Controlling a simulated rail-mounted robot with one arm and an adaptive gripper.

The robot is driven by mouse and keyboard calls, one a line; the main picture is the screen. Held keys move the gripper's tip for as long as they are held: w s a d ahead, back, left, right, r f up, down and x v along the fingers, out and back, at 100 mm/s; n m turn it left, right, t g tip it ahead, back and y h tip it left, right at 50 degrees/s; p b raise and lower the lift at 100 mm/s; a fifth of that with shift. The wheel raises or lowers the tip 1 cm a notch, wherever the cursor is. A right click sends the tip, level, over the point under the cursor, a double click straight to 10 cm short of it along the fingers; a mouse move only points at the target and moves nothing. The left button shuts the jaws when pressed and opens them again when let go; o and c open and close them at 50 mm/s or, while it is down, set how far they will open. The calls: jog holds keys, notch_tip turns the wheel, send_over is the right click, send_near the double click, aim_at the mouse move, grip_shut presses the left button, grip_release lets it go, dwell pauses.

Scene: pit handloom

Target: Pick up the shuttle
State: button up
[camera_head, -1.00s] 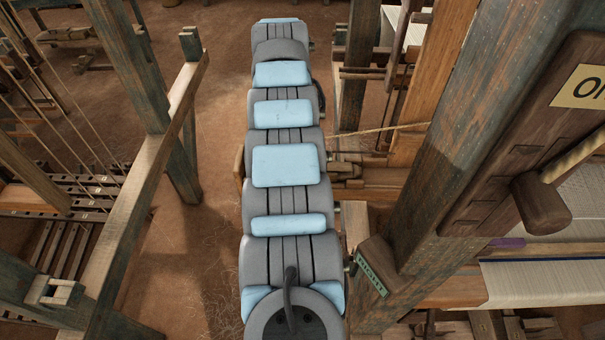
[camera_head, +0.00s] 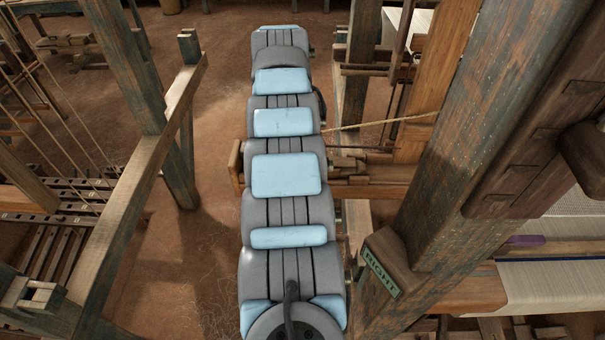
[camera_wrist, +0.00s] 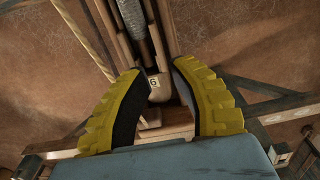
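I cannot pick out the shuttle with certainty in either view. In the wrist view, my gripper (camera_wrist: 155,70) has two yellow ribbed fingers with dark pads, spread apart. Between and beyond the fingers is a wooden loom part with a block marked "6" (camera_wrist: 153,83). A grey ribbed cylinder (camera_wrist: 141,35) runs along the wooden bars above that block. Nothing is clearly held between the pads. In the head view, my grey and pale blue arm stretches away up the middle, and the gripper is hidden.
A loom post with a "RIGHT" plate (camera_head: 381,272) stands close right of my arm. White cloth (camera_head: 555,285) and a purple item (camera_head: 524,240) lie further right. A wooden frame (camera_head: 140,205) stands left, with bare earth floor (camera_head: 215,110) between it and my arm.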

notch_tip(320, 180, down, 3)
jog(key=b, duration=0.2)
jog(key=shift+f+b, duration=0.2)
jog(key=shift+b, duration=0.2)
jog(key=shift+s+f, duration=0.1)
jog(key=shift+f, duration=0.1)
jog(key=shift+w+f, duration=0.2)
jog(key=shift+f, duration=2)
notch_tip(320, 180, down, 2)
jog(key=shift+w+d+f+b, duration=0.1)
jog(key=shift+w+f+b, duration=0.05)
jog(key=shift+b, duration=0.5)
jog(key=shift+c, duration=0.3)
grip_shut()
jog(key=shift+f, duration=0.1)
